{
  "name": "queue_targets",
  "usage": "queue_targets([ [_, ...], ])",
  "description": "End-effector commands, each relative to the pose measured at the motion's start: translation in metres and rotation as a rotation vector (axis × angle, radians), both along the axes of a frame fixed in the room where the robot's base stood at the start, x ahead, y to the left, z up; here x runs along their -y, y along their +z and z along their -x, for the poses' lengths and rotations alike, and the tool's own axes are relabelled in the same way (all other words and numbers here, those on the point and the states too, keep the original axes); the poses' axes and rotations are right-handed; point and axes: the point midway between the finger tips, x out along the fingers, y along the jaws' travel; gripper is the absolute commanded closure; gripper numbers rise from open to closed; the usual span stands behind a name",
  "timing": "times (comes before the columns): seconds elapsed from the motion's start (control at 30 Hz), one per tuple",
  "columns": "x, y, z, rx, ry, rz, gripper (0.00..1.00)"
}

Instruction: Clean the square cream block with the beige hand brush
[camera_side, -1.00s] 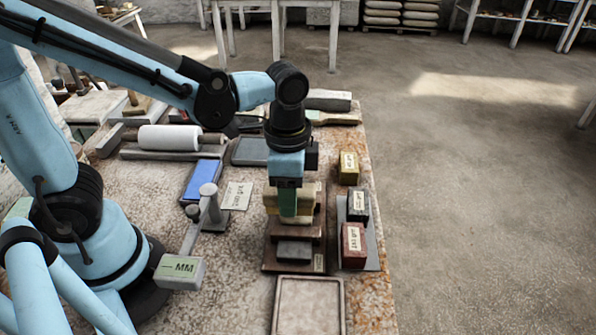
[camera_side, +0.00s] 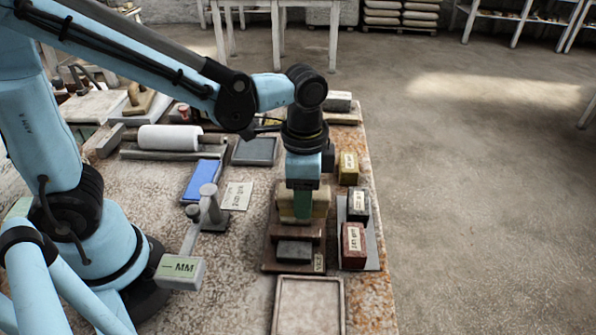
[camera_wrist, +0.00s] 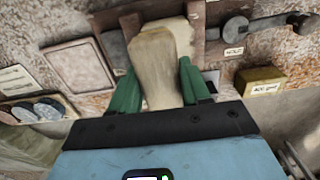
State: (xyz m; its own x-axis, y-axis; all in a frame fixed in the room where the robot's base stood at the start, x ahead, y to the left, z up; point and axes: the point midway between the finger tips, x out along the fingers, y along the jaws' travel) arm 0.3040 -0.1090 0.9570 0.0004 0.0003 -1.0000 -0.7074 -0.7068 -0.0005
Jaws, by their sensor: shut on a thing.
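My gripper (camera_side: 302,206) points down over a brown stepped stand (camera_side: 268,246). In the wrist view its green fingers (camera_wrist: 160,85) are shut on the beige hand brush (camera_wrist: 155,65), which stretches away from between them. The square cream block (camera_side: 322,203) is on the stand, around and behind the green finger in the side view. In the wrist view a cream surface (camera_wrist: 185,32) shows beside the far end of the brush. The brush is mostly hidden in the side view, and I cannot tell if it touches the block.
A yellow block (camera_side: 349,168), a dark block (camera_side: 358,204) and a red block (camera_side: 353,245) stand right of the stand. A grey block (camera_side: 294,251) sits on its front. An empty tray (camera_side: 308,280) lies in front. A blue pad (camera_side: 202,178) and a post (camera_side: 209,205) are left.

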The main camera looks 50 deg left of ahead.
Motion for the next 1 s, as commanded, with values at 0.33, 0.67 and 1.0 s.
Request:
queue_targets([
  [0.33, 0.000, -0.005, 0.000, 0.000, 0.000, 0.000, 0.78],
  [0.67, 0.000, -0.011, 0.000, 0.000, 0.000, 0.000, 0.78],
  [1.0, -0.006, -0.011, 0.005, 0.000, 0.001, 0.000, 0.78],
])
